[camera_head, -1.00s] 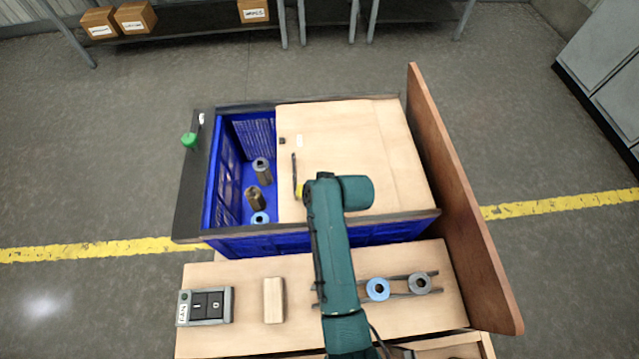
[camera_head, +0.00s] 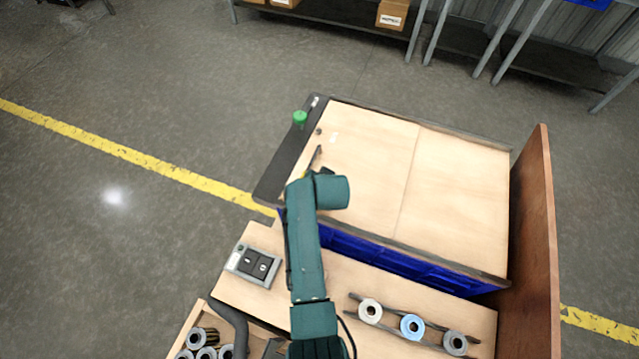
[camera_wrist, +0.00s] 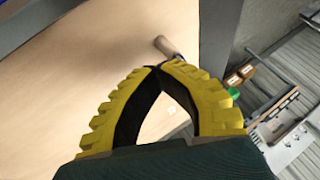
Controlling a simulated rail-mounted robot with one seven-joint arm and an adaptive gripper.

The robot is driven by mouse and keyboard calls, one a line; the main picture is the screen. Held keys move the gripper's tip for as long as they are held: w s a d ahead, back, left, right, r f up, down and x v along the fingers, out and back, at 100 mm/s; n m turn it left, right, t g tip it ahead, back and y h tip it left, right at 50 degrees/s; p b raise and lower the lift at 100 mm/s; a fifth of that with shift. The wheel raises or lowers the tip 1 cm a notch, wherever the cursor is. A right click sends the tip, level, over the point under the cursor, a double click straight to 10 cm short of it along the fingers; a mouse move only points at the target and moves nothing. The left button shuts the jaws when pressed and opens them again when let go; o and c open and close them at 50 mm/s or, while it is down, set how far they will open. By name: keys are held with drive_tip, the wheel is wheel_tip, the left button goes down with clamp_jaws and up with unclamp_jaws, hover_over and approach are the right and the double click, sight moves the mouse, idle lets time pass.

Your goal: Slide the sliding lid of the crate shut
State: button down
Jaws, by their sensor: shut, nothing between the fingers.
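The light wooden sliding lid (camera_head: 375,165) lies flat over the blue crate (camera_head: 400,262), reaching the dark strip at the crate's left end. No opening into the crate shows in the head view, though my arm hides part of the near left edge. A short dark peg (camera_head: 319,131) stands near the lid's left edge; it also shows in the wrist view (camera_wrist: 166,46). My gripper (camera_head: 318,150) is low over the lid's left part, its yellow-backed fingers (camera_wrist: 155,68) shut and empty. The fingertips are close to the peg; I cannot tell whether they touch it.
A green knob (camera_head: 300,118) stands on the dark strip (camera_head: 290,155). A tall brown board (camera_head: 538,220) rises at the right. In front are a switch box (camera_head: 254,264), ring-ended parts on a rack (camera_head: 412,325) and a bin of cylinders (camera_head: 205,345).

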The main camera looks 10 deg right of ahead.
drive_tip(key=shift+a, duration=0.1)
drive_tip(key=s+d+p, duration=0.1)
drive_tip(key=s+d+r+p, duration=0.1)
drive_tip(key=p, duration=0.1)
drive_tip(key=s+d+p, duration=0.1)
drive_tip(key=shift+d+r+p, duration=0.25)
drive_tip(key=shift+p, duration=0.15)
drive_tip(key=p+v, duration=0.3)
drive_tip(key=v, duration=0.5)
drive_tip(key=shift+s+p, duration=0.35)
drive_tip(key=shift+p, duration=0.05)
